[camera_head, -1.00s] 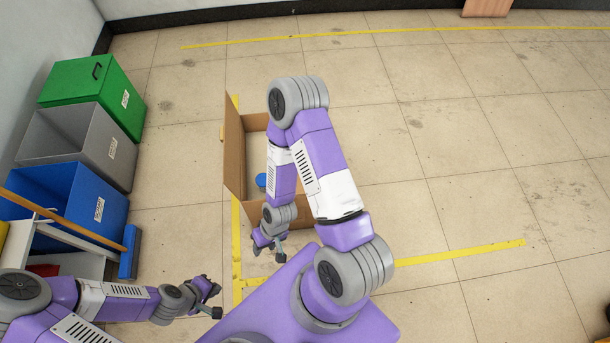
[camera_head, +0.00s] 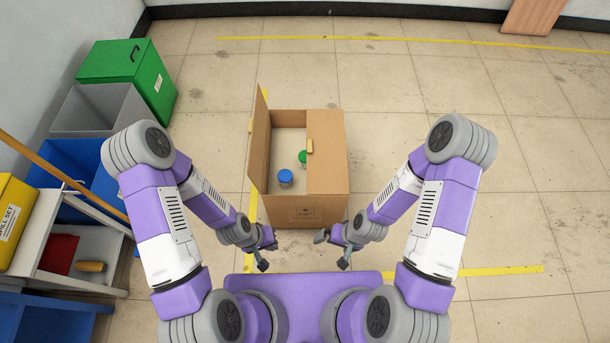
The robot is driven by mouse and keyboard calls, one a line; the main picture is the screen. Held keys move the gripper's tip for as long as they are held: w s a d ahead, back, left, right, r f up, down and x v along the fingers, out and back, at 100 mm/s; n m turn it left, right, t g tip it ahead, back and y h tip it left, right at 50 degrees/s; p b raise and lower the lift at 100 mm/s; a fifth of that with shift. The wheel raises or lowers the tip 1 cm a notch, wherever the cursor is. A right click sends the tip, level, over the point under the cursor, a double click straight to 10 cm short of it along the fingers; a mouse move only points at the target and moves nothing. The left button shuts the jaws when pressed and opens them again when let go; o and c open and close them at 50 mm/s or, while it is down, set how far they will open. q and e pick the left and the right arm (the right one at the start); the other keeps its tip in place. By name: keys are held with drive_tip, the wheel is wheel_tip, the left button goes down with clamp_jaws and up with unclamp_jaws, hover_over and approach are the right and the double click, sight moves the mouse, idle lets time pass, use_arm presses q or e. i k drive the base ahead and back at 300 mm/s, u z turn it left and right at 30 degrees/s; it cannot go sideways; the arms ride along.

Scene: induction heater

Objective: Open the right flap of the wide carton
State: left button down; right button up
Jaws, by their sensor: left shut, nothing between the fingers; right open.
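The wide carton (camera_head: 318,211) stands on the floor in front of me. Its left flap (camera_head: 259,140) is raised upright along the left side. Its right flap (camera_head: 327,160) lies flat over the right half of the opening, with a small tan tab (camera_head: 310,146) at its inner edge. A blue-lidded jar (camera_head: 285,178) and a green-lidded jar (camera_head: 303,158), partly hidden by the flap, are inside. My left gripper (camera_head: 267,252) is shut and empty, before the carton's near left corner. My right gripper (camera_head: 333,250) is open and empty, before its near right side. Neither appears to touch the carton.
Green (camera_head: 116,66), grey (camera_head: 95,110) and blue (camera_head: 65,157) bins stand at the left. A shelf unit (camera_head: 62,230) with a yellow spill-set box (camera_head: 14,217) is at the near left. The floor right of the carton is clear.

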sight(327, 165)
drive_tip(key=z, duration=0.15)
drive_tip(key=i, duration=0.9)
drive_tip(key=u, duration=0.1)
